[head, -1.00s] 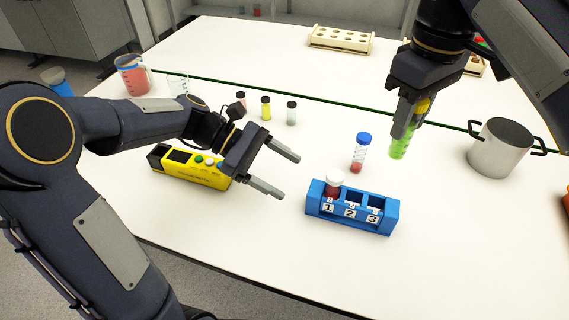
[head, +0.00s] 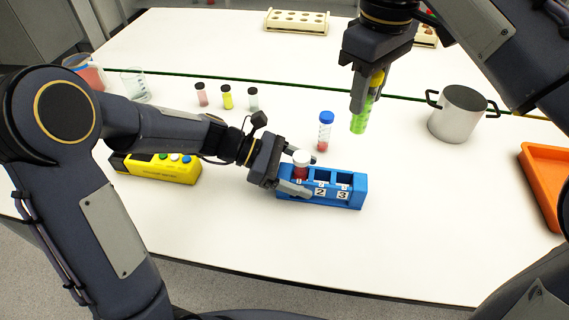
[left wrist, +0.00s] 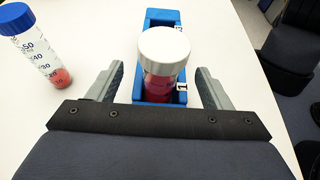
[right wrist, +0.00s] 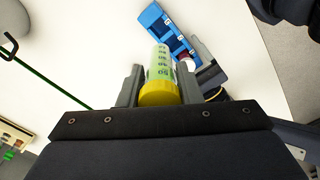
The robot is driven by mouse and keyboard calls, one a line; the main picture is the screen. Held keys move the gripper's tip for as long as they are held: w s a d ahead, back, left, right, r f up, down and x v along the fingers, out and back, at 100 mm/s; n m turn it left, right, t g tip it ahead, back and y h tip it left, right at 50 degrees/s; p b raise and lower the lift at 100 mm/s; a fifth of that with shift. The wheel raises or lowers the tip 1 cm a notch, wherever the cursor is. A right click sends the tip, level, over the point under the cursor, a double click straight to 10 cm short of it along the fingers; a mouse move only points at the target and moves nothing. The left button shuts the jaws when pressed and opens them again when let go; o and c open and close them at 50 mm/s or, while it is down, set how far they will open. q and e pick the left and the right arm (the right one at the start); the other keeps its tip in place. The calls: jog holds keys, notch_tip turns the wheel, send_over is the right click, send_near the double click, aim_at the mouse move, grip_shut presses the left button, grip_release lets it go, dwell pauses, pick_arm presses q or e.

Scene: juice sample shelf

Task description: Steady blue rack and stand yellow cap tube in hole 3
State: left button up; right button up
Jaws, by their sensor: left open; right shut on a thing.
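The blue rack (head: 352,200) stands on the white table, its holes marked 1, 2 and 3. A white-capped tube with red content (head: 301,164) stands in hole 1; holes 2 and 3 look empty. My left gripper (head: 302,178) is open, its fingers on either side of the rack's hole 1 end; in the left wrist view gaps show beside the rack (left wrist: 162,18). My right gripper (head: 366,97) is shut on the yellow cap tube (head: 361,115), which has green content. It hangs above the table, behind and above the rack. The yellow cap (right wrist: 159,93) sits between the fingers.
A blue-capped tube (head: 325,132) stands just behind the rack. A pot (head: 458,115) and an orange tray (head: 540,185) are at the right. A yellow block with buttons (head: 158,168) and several small vials (head: 227,97) are at the left. Table in front of the rack is clear.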

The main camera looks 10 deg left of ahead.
pick_arm(q)
jog(key=shift+d+f, duration=0.15)
jog(key=shift+d, duration=0.15)
jog(key=c, duration=1.2)
jog(key=shift+o, duration=0.2)
pick_arm(e)
notch_tip(320, 180, down, 13)
jog(key=shift+r+m, duration=0.15)
jog(key=shift+m, duration=0.15)
